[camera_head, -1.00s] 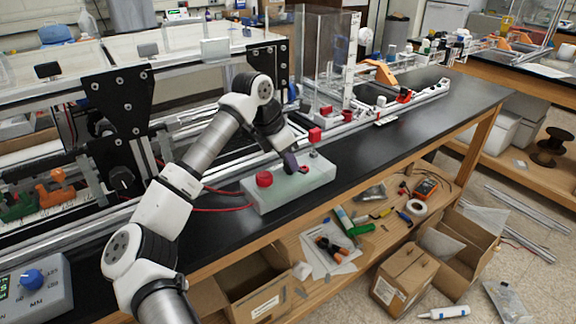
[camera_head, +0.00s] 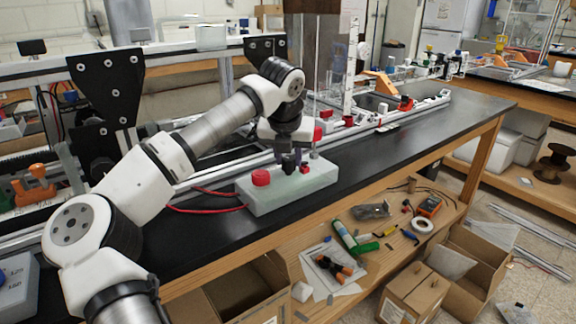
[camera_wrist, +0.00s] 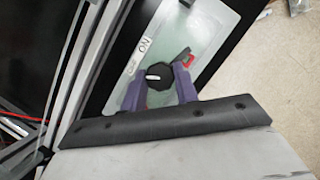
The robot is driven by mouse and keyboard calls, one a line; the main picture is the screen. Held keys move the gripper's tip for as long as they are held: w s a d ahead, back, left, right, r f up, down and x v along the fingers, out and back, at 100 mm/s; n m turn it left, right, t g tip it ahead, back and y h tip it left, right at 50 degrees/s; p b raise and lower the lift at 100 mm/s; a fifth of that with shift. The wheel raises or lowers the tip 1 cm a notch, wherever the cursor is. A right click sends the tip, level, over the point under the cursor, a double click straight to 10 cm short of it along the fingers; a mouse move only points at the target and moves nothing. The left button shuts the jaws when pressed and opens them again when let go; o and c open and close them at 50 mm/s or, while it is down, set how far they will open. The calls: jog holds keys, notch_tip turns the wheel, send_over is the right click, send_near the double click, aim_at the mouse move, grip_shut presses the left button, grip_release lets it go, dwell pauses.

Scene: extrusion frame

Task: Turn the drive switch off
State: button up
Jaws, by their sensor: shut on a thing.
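The drive switch is a black knob (camera_wrist: 159,76) with a white mark, set in the top of a pale green control box (camera_head: 270,202). In the wrist view an "ON" label (camera_wrist: 139,52) shows on the box beside the knob. My gripper (camera_head: 296,165) points down over the box. In the wrist view its two purple fingers (camera_wrist: 160,88) stand on either side of the knob and are shut on it. In the head view the fingers mostly hide the knob. The box also shows in the wrist view (camera_wrist: 185,22).
A red button (camera_head: 261,177) stands on the box left of my gripper, and a small red part (camera_wrist: 186,61) shows near the right finger. Red cables (camera_head: 205,209) run left from the box. The black bench top (camera_head: 400,148) is clear to the right.

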jog(key=shift+f+n+y+b, duration=0.15)
jog(key=shift+n+y+b, duration=0.45)
jog(key=shift+n+b, duration=0.6)
jog(key=shift+n, duration=0.4)
jog(key=o, duration=1)
jog(key=v, duration=1.4)
jog(key=shift+w+d, duration=0.1)
